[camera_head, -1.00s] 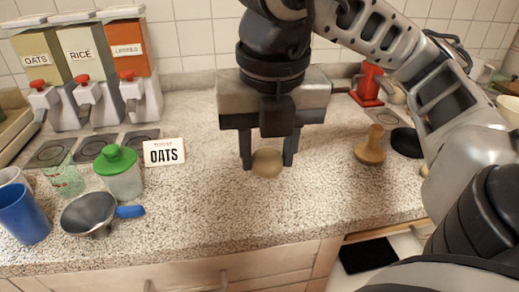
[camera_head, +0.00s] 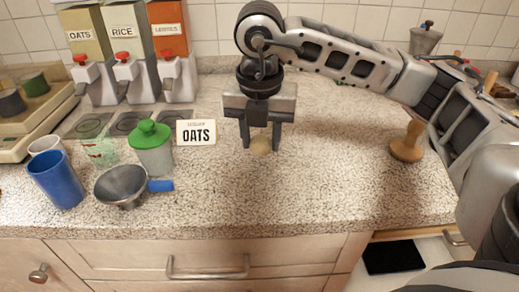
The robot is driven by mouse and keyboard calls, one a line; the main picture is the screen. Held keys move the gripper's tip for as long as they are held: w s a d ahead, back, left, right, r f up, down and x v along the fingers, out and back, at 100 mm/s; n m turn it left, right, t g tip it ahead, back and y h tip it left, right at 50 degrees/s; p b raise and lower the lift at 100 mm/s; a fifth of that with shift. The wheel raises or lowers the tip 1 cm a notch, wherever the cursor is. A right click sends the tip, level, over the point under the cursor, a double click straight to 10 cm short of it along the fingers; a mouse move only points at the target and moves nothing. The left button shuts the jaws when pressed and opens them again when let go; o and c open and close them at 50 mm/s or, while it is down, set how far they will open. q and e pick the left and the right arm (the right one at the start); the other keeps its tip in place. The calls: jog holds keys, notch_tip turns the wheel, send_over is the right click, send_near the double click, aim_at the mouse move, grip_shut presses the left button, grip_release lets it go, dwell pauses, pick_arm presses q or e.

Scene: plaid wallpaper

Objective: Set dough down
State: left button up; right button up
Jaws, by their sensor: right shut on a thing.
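A small round tan ball of dough (camera_head: 260,147) is between the fingertips of my right gripper (camera_head: 261,140), which is shut on it. The fingers point down over the speckled counter (camera_head: 310,190), to the right of the OATS card. The dough is at or very near the counter surface; I cannot tell whether it touches. The fingers hide the sides of the dough. My left gripper is not in view.
Dispensers (camera_head: 125,50) stand behind. A wooden press (camera_head: 406,145) stands right. The counter's middle front is clear.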

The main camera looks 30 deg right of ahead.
aim_at(259, 146)
jog(key=shift+w+d+f, duration=0.1)
jog(key=shift+w+f, duration=0.1)
jog(key=shift+f, duration=0.8)
jog(key=shift+w+f, duration=0.15)
jog(key=shift+f, duration=0.8)
jog(key=shift+f, duration=0.2)
jog(key=o, duration=1)
jog(key=shift+c, duration=0.2)
jog(key=shift+r, duration=0.1)
notch_tip(259, 146, up, 12)
jog(key=s+a, duration=0.1)
jog(key=shift+p, duration=0.45)
